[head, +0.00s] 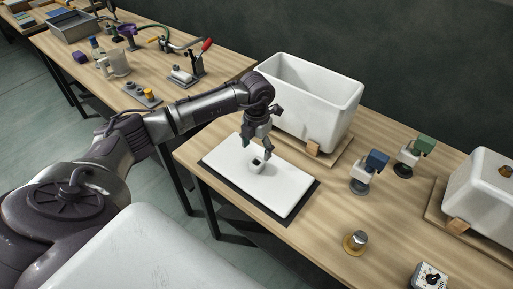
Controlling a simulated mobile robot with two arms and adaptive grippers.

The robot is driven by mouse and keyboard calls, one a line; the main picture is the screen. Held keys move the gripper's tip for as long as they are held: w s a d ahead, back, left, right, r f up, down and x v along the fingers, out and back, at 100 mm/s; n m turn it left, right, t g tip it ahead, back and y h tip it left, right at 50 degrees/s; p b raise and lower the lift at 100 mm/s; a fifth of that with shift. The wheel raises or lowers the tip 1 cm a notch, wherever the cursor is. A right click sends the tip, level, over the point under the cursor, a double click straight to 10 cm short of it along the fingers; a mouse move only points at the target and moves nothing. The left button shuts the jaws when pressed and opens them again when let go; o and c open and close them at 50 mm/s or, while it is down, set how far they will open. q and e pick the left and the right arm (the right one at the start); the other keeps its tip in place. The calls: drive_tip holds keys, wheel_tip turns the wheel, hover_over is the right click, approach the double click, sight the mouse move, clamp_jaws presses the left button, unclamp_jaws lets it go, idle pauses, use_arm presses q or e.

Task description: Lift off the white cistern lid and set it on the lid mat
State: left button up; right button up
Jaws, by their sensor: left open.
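The white cistern lid (275,188) lies flat on the dark lid mat (222,178), whose edges show around it. A small dark knob (257,165) with a pale top stands near the lid's middle. My left gripper (257,147) points down over the lid beside the knob. Its fingers are apart, and nothing shows held between them. I cannot tell whether a fingertip touches the lid. The white cistern (335,108) stands open-topped on a wooden base behind the mat. My right gripper is not in view.
Two small fixtures, one blue-topped (371,170) and one green-topped (414,150), stand right of the cistern. A second white cistern (484,195) sits at the right edge. A brass-based knob (355,242) and a dial box (430,277) are nearer. Another bench (185,45) holds tools.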

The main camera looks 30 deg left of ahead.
use_arm(q)
drive_tip(key=shift+r, duration=0.55)
wheel_tip(320, 180, up, 12)
idle(0.5)
